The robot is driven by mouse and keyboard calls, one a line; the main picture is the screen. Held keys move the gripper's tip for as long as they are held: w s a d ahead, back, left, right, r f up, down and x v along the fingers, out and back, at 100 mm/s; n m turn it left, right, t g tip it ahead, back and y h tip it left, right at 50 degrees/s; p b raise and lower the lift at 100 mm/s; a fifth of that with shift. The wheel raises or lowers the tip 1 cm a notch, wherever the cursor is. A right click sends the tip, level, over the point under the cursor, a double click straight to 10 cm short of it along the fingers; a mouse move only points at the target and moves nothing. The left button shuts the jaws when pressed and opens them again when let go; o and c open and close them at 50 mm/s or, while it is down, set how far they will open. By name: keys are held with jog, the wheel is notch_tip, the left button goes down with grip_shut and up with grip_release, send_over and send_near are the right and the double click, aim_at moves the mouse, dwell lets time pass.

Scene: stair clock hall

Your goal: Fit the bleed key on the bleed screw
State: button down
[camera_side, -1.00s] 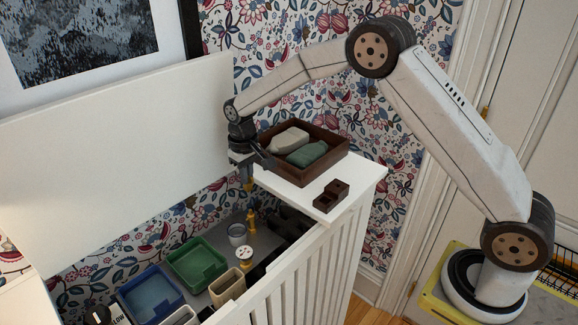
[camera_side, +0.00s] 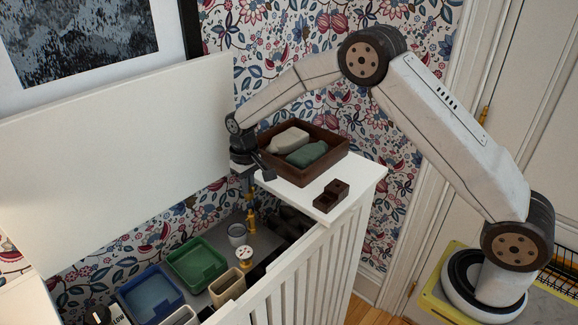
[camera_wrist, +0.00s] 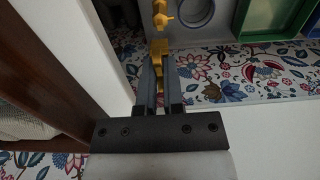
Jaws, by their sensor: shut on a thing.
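My gripper (camera_side: 246,182) is shut on the brass bleed key and points down inside the open cabinet. In the wrist view the bleed key (camera_wrist: 160,50) shows between the fingertips (camera_wrist: 159,72). The brass bleed screw (camera_side: 251,217) stands upright below the key in the side view. A brass fitting, seemingly the bleed screw (camera_wrist: 161,14), is at the top edge of the wrist view, ahead of the key with a small visible gap. In the side view key and screw nearly line up; whether they touch I cannot tell.
A brown tray (camera_side: 299,176) with two bottle-like things and a small dark block (camera_side: 330,196) are on the white ledge. Below are a grey cup (camera_side: 237,233), a white-topped gauge (camera_side: 244,253), and green (camera_side: 197,262) and blue (camera_side: 151,294) bins. The raised white lid (camera_side: 120,150) stands behind.

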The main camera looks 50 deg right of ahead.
aim_at(250, 210)
jog(key=shift+f, duration=1.4)
jog(key=shift+f, duration=1.4)
dwell(1.0)
jog(key=c, duration=0.7)
grip_release()
jog(key=shift+r, duration=0.15)
jog(key=shift+r, duration=3.8)
